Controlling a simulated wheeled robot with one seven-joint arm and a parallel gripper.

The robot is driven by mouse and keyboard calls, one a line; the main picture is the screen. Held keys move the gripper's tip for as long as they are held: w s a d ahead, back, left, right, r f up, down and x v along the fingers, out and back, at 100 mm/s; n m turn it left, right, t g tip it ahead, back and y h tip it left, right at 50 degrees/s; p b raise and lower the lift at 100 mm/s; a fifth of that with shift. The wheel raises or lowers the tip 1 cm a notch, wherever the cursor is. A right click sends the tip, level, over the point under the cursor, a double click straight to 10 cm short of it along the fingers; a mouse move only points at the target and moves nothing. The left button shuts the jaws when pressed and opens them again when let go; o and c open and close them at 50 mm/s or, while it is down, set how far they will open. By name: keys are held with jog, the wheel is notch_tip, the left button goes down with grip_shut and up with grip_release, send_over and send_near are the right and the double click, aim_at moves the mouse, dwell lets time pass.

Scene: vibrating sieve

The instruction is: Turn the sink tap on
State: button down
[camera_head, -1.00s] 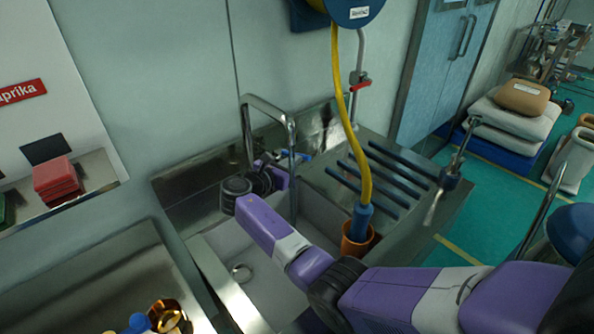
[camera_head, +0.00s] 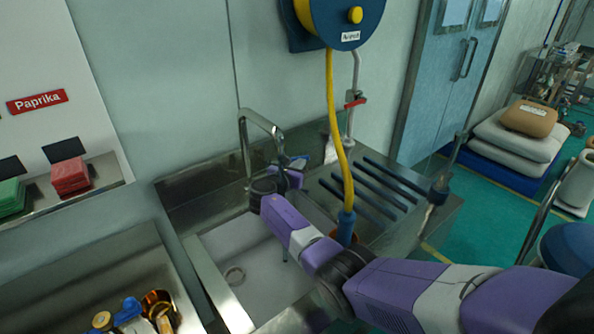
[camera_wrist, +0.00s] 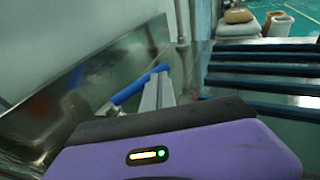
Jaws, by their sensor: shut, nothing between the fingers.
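The sink tap (camera_head: 262,123) is a bent metal spout rising from the back of the steel sink (camera_head: 193,248). A blue lever shows beside my gripper in the head view; it is clearer in the wrist view as a blue bar (camera_wrist: 130,92). My gripper (camera_head: 298,165) is at the tap's base, partly hidden behind my purple wrist. In the wrist view my gripper's grey fingers (camera_wrist: 160,80) are together and empty, close beside the blue lever's right end. I cannot tell whether they touch it. I cannot tell whether water runs.
A yellow hose (camera_head: 340,130) hangs from a blue reel (camera_head: 335,22) into an orange holder right of the basin. Dark blue bars (camera_head: 370,185) lie on the drainboard. A red-handled pipe valve (camera_head: 354,103) is on the wall behind. A shelf with red blocks (camera_head: 70,176) is at left.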

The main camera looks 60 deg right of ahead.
jog(key=shift+s+d+n+t, duration=0.1)
jog(key=shift+d+n+t, duration=0.5)
jog(key=shift+t, duration=0.2)
jog(key=shift+w+d, duration=0.15)
jog(key=shift+w, duration=0.05)
jog(key=shift+x, duration=0.85)
jog(key=shift+w+r, duration=0.15)
jog(key=shift+d+r, duration=0.1)
jog(key=shift+d, duration=0.1)
